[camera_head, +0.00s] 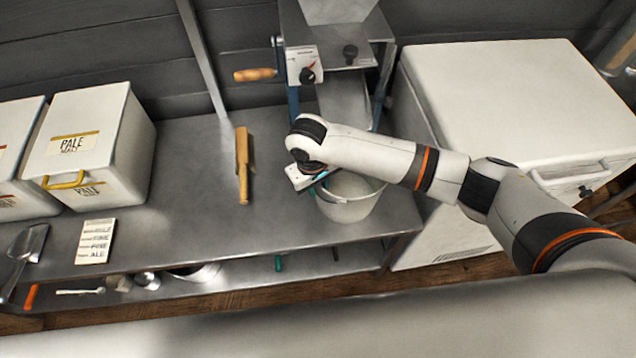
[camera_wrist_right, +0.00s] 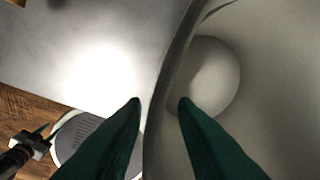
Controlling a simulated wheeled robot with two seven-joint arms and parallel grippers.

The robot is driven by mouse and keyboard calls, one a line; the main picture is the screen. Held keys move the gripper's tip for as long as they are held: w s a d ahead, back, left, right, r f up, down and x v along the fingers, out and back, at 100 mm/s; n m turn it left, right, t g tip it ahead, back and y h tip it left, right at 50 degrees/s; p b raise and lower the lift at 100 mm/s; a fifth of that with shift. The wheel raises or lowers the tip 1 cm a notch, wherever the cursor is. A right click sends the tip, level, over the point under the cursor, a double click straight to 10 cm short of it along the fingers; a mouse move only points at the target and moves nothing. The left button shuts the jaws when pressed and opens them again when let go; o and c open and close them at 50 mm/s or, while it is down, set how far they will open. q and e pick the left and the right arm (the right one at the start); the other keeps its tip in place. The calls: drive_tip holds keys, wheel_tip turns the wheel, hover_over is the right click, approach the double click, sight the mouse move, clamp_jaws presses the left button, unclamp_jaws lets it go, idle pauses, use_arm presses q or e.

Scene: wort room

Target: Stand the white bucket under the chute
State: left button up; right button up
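The white bucket (camera_head: 350,208) stands upright near the bench's front edge, in front of the grain mill and partly hidden by my right arm. The mill's metal chute (camera_head: 344,100) slopes down behind it; its lower end is partly hidden by my arm. My right gripper (camera_head: 318,182) is at the bucket's left rim. In the right wrist view its green fingers (camera_wrist_right: 160,105) straddle the bucket wall (camera_wrist_right: 158,120), one outside and one inside, with a gap showing beside the wall. The bucket looks empty there.
A wooden paddle (camera_head: 243,165) lies left of the mill. White grain bins (camera_head: 120,125), a label card (camera_head: 95,241) and a metal scoop (camera_head: 25,250) are further left. A large white chest (camera_head: 510,100) stands right of the bench. The bench (camera_head: 190,200) is clear between card and paddle.

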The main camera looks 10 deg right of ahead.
wheel_tip(320, 180, up, 12)
drive_tip(key=a+p, duration=0.1)
drive_tip(key=shift+s, duration=0.3)
idle(0.3)
drive_tip(key=shift+a+r, duration=0.1)
idle(1.1)
